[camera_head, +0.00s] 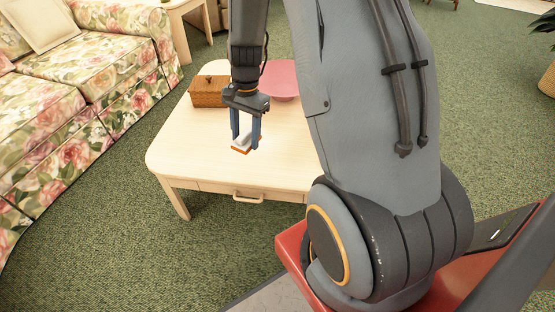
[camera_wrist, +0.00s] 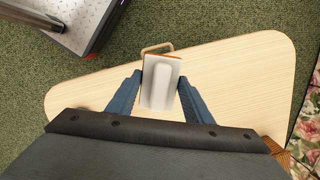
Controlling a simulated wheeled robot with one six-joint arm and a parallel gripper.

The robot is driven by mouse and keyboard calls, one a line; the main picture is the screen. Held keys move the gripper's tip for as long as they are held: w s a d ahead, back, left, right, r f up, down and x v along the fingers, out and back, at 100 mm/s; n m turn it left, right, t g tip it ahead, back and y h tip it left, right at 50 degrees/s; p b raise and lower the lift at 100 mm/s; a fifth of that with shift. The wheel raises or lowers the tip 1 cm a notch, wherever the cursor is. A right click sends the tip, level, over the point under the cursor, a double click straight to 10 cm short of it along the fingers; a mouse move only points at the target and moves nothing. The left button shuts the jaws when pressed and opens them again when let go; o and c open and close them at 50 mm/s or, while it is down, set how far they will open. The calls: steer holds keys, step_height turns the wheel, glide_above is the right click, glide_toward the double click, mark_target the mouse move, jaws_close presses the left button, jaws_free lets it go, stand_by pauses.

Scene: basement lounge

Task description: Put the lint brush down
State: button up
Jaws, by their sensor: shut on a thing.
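The lint brush (camera_wrist: 160,83) is a pale grey-white block with an orange-brown edge. My gripper (camera_head: 246,146) is shut on it, with one blue finger on each side. The brush also shows in the head view (camera_head: 243,144), partly hidden by the fingers. In the wrist view my gripper (camera_wrist: 160,92) points down over the table. The light wooden table (camera_head: 186,147) lies under the brush. I cannot tell whether the brush touches the tabletop or hangs just above it.
A brown wooden box (camera_head: 208,92) and a pink bowl (camera_head: 282,80) stand towards the back of the table. A drawer handle (camera_head: 248,199) is on the table's front edge. A floral sofa (camera_head: 85,75) is at left. The tabletop's front left is clear.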

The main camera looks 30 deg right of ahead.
steer(key=w+d+f+m+t, duration=0.2)
steer(key=d+f+m, duration=0.4)
steer(key=d+m, duration=0.7)
steer(key=m+b, duration=0.2)
steer(key=m, duration=0.1)
glide_toward(273, 160)
steer(key=f, duration=0.4)
steer(key=a+f, duration=0.1)
steer(key=f, duration=0.1)
steer(key=shift+w, duration=0.25)
